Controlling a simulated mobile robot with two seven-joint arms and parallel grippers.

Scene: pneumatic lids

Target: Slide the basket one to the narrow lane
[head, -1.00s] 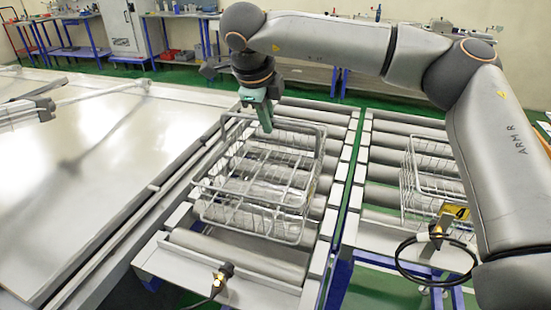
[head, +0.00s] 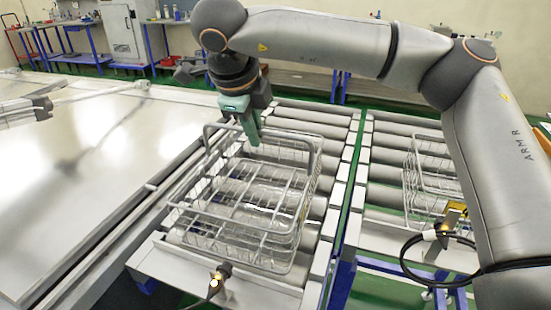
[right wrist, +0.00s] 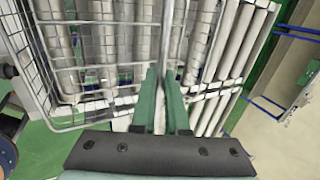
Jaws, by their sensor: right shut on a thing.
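A wire basket (head: 240,204) sits on the roller lane (head: 305,118) at the left of the two lanes in the head view. I cannot read a number on it. My right gripper (head: 252,138) is shut on the tall wire bar at its far end. In the right wrist view, the green fingers of the right gripper (right wrist: 163,85) close around a thin bar, with the basket's mesh (right wrist: 90,45) to the left. A second wire basket (head: 435,165) stands on the right-hand lane, partly behind my arm. My left gripper is not in view.
A sensor with a lit lamp (head: 217,277) stands at the near end of the left lane. A cable loops beside another sensor (head: 440,230) on the right lane. A wide shiny panel (head: 90,170) lies left. Rollers behind the held basket are clear.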

